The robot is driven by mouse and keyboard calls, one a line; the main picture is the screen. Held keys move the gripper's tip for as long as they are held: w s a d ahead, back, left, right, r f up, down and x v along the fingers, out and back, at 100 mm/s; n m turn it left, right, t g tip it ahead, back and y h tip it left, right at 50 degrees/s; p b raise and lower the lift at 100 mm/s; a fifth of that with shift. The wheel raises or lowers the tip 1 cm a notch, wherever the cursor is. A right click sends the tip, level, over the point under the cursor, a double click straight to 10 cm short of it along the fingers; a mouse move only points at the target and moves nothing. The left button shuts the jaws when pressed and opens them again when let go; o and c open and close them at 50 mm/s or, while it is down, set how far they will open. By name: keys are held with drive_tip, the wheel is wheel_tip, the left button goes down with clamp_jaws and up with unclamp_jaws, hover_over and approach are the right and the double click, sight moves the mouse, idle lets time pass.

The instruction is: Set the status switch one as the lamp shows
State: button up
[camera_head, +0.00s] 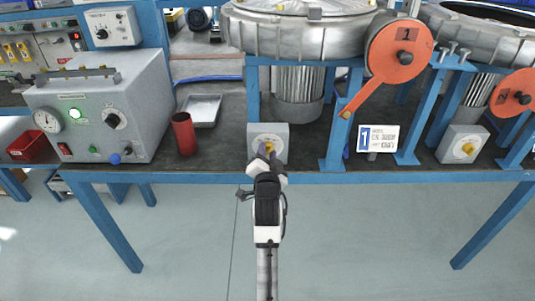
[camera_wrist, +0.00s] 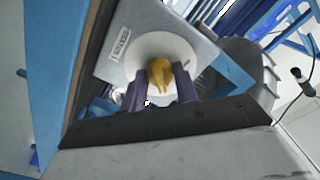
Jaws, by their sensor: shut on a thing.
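Status switch one (camera_head: 280,132) is a small grey box with a white round dial, below the blower marked 1. My gripper (camera_head: 266,153) is at its front and partly hides the dial. In the wrist view the yellow knob (camera_wrist: 160,70) sits between the two dark fingers of my gripper (camera_wrist: 160,92), which are shut on it. The dial (camera_wrist: 178,47) shows around the knob; its markings are too small to read.
The grey test box (camera_head: 135,95) carries a gauge and knobs. A red cup (camera_head: 184,134) and a tray (camera_head: 203,108) stand left of the switch. A sign marked 1 (camera_head: 377,138) and a second switch box (camera_head: 461,145) are to the right. Blue posts flank switch one.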

drive_tip(key=shift+m, duration=0.3)
drive_tip(key=o, duration=1)
drive_tip(key=shift+c, duration=0.2)
drive_tip(key=shift+s, duration=0.1)
drive_tip(key=s+b, duration=0.2)
drive_tip(key=s, duration=1.1)
drive_tip(key=shift+s, duration=0.35)
